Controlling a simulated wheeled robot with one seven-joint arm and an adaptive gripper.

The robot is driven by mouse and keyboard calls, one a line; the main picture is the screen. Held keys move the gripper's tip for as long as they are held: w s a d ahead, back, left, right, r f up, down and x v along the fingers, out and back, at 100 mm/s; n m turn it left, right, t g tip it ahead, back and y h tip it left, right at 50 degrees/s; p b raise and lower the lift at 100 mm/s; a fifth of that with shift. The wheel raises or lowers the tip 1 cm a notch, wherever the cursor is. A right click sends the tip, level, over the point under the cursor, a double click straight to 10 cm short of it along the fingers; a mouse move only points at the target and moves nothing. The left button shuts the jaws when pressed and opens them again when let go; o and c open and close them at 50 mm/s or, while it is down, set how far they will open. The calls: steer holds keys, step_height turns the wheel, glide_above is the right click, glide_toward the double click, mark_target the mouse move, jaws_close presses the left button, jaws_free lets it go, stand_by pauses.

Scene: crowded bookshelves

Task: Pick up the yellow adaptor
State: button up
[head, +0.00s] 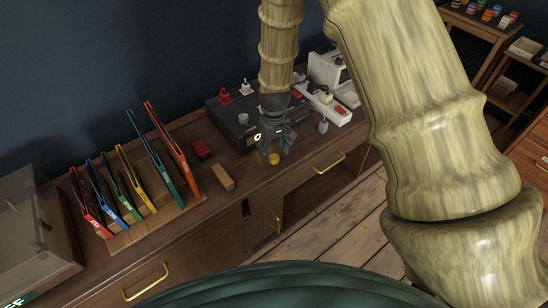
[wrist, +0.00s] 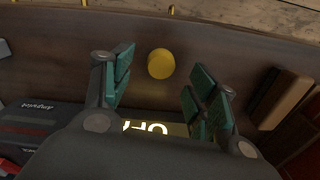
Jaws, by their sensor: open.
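The yellow adaptor (head: 274,158) is a small round piece on the brown cabinet top, near its front edge. In the wrist view the adaptor (wrist: 161,63) shows as a yellow disc between and a little beyond my two fingers. My gripper (head: 275,150) points down over it, open and empty, with green pads on the fingers. In the wrist view my gripper (wrist: 160,92) has one finger on each side of the adaptor's line, apart from it. The exact height gap cannot be told.
A black box (head: 232,118) with plugs and a lit label stands just behind. A tan block (head: 222,177) and a dark red block (head: 202,149) lie to the left, near a wooden rack (head: 157,222) of coloured upright frames. A white power strip (head: 325,105) is to the right.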

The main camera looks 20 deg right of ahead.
mark_target(274, 157)
steer(key=shift+f, duration=1.55)
steer(key=c, duration=0.9)
steer(key=shift+r, duration=0.1)
